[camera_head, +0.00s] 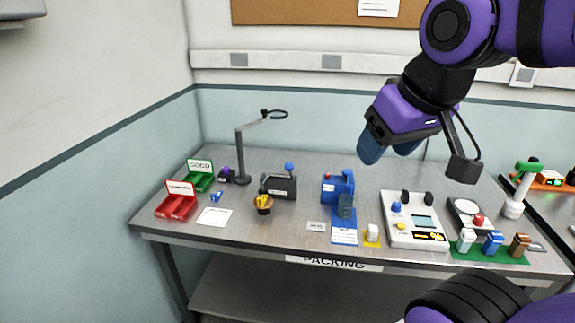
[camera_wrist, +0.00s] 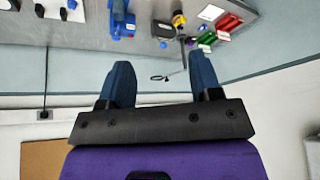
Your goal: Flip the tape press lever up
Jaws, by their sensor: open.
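A dark grey box-shaped device (camera_head: 278,187) with a pale label and a blue ball knob (camera_head: 289,167) on top stands at the back middle of the table. A blue machine (camera_head: 338,187) stands to its right. I cannot read which one is the tape press. The dark device also shows at the top of the wrist view (camera_wrist: 162,28), with its knob (camera_wrist: 163,44); the blue machine (camera_wrist: 122,22) is left of it there. My gripper (camera_head: 388,153) is open and empty, with blue fingers. It is raised above the table's back right, apart from both devices.
A desk lamp (camera_head: 241,155) stands left of the dark device, near red (camera_head: 176,207) and green (camera_head: 198,181) bins. A white panel (camera_head: 414,232) and a green mat (camera_head: 490,252) with bottles lie right. The wall is close behind the table.

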